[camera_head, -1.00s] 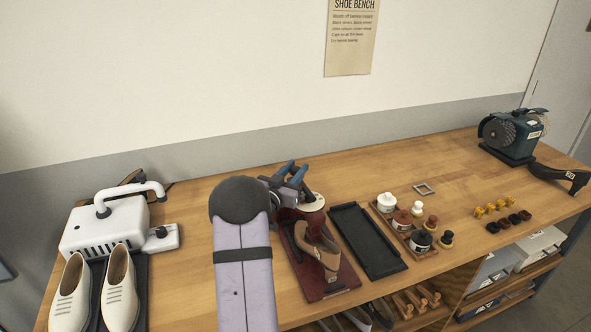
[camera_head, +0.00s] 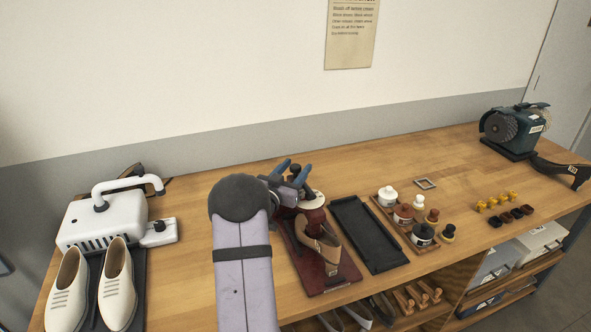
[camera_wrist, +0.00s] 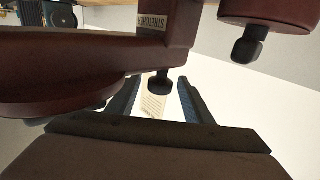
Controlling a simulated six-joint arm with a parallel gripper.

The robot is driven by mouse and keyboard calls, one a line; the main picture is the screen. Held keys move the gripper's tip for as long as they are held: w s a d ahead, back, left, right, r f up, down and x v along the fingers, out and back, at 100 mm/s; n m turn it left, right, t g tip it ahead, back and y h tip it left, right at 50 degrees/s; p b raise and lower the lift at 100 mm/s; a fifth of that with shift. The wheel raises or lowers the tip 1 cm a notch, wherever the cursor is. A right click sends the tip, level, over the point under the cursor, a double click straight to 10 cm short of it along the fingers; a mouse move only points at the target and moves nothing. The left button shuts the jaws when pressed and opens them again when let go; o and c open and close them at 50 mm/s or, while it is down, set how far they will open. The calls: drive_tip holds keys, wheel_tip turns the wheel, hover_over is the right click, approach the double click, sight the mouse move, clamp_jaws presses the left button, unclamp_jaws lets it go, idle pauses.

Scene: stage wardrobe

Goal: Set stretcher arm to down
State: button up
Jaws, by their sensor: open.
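The shoe stretcher is a dark red device on a flat red base (camera_head: 322,280) with a tan shoe (camera_head: 318,240) on it. Its upper part is partly hidden by my arm in the head view. My gripper (camera_head: 293,171) is at its far top end, with blue-lined fingers apart. In the wrist view the dark red stretcher body (camera_wrist: 60,70) with its label crosses the picture, seen upside down. A black knob (camera_wrist: 160,82) sits between my open fingers (camera_wrist: 160,98), with visible gaps on both sides. Which part is the stretcher arm is hard to tell.
A black tray (camera_head: 368,238) and polish jars (camera_head: 403,213) stand right of the stretcher. A white machine (camera_head: 100,222) and white shoes (camera_head: 117,285) are at the left. A grinder (camera_head: 515,128) is at the far right. The bench behind the tray is clear.

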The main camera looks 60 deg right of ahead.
sight(305, 200)
drive_tip(key=shift+a+b, duration=1.05)
drive_tip(key=shift+a, duration=2.55)
